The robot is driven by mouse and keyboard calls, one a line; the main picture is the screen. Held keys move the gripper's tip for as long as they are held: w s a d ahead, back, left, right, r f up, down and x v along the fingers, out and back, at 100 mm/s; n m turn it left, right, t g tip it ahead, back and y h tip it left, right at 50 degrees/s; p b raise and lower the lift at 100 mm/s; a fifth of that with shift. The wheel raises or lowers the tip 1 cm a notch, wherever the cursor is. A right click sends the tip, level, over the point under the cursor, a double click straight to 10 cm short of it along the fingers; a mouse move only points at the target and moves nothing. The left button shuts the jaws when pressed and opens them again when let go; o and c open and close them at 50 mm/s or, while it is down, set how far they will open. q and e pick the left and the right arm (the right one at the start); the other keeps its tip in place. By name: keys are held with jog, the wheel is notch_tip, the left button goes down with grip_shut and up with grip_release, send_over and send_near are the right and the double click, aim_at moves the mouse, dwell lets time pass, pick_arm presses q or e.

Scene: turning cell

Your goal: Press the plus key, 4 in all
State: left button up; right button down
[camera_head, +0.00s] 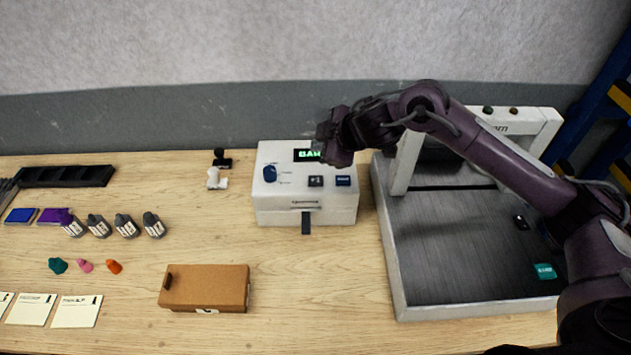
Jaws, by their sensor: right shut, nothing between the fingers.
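The white label-printer-like box (275,207) stands on the table in the middle, with a blue knob (270,174) on its left. The plus key (316,181) is a dark square marked "+1" on its top face. A blue key (343,181) sits just right of it. A small display (305,155) shows green letters starting "BA"; its right end is hidden by my gripper. My right gripper (331,150) is shut and empty, over the back right of the box. It appears above and behind the plus key, apart from it. My left gripper is out of view.
A grey-bedded machine (440,250) with a white frame stands right of the box. A brown carton (205,287) lies at the front. Several dark-capped stamps (125,226), ink pads (20,215) and cards (77,311) are at the left. Table between carton and machine is clear.

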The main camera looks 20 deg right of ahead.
jog(key=b, duration=0.6)
send_over(319, 182)
notch_tip(319, 182, down, 7)
jog(key=shift+f+b, duration=0.3)
jog(key=shift+f, duration=0.15)
dwell(1.2)
jog(key=shift+f, duration=0.4)
jog(key=shift+f+b, duration=0.35)
jog(key=shift+f, duration=0.1)
dwell(0.5)
jog(key=shift+r, duration=0.15)
jog(key=shift+r+p, duration=0.7)
jog(key=shift+p, duration=0.25)
